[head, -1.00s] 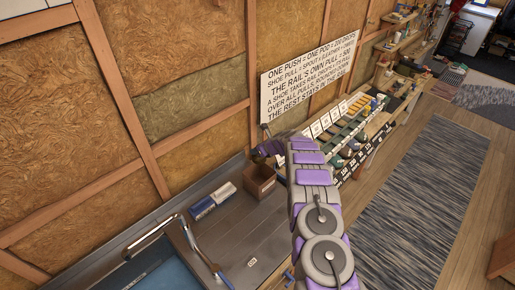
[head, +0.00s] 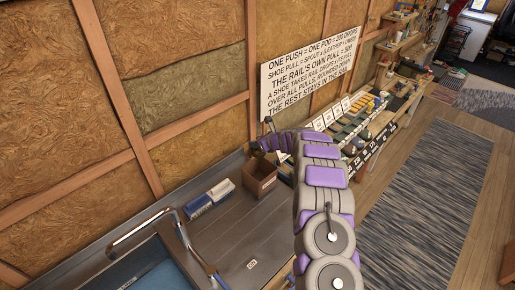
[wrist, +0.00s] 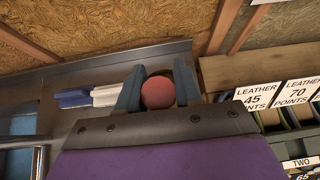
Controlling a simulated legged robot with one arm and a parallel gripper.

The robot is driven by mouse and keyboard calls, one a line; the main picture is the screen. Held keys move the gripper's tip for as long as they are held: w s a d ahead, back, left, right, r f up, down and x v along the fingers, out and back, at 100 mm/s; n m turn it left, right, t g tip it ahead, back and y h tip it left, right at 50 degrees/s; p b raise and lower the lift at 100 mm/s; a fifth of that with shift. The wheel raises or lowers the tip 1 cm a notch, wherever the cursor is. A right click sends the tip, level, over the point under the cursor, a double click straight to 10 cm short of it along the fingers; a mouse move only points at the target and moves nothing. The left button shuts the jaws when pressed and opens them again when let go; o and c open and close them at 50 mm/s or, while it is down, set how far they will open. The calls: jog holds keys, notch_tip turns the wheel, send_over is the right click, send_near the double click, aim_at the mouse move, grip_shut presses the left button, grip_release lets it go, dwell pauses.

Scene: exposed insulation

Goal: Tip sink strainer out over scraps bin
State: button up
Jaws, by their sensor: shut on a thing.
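My gripper (wrist: 158,86) shows in the wrist view with its two blue fingers shut on a reddish round thing (wrist: 158,93). Only its rounded face shows, so I cannot tell if it is part of the sink strainer. In the head view my purple and grey arm reaches toward the wall, and its end is near the back of an open brown box (head: 262,186). The box, which may be the scraps bin, stands on the counter with a small label on its front. Its contents are not clear. The sink (head: 150,268) is at the lower left.
A curved faucet (head: 140,228) rises by the sink. A lettered sign (head: 310,68) hangs on the wall. A rack with labels (head: 365,120) stands right of my arm.

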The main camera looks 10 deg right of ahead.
jog(key=shift+s+a+f+t+b, duration=0.1)
jog(key=shift+f+t+b, duration=0.2)
jog(key=shift+b, duration=1.5)
jog(key=shift+r+p, duration=0.3)
jog(key=shift+p, duration=0.05)
jog(key=b, duration=0.3)
jog(key=shift+s+f+y+b, duration=0.1)
jog(key=shift+f+y+b, duration=0.2)
jog(key=shift+b, duration=0.1)
jog(key=shift+s+d+r+t+b, duration=0.3)
jog(key=shift+t+b, duration=0.4)
jog(key=shift+b, duration=1.7)
jog(key=t+y+b, duration=0.1)
jog(key=b, duration=0.4)
jog(key=shift+s+f+b, duration=0.1)
jog(key=shift+f+b, duration=0.05)
jog(key=shift+b, duration=0.2)
jog(key=shift+r+b, duration=0.2)
jog(key=shift+b, duration=0.5)
jog(key=b, duration=0.2)
jog(key=t+b, duration=0.1)
jog(key=b, duration=0.1)
jog(key=shift+s+f+n+y, duration=0.1)
jog(key=shift+s+n+y, duration=0.15)
jog(key=shift+n+y, duration=0.05)
jog(key=shift+s+d+t+b, duration=0.1)
jog(key=shift+t+b, duration=0.3)
jog(key=shift+b, duration=0.6)
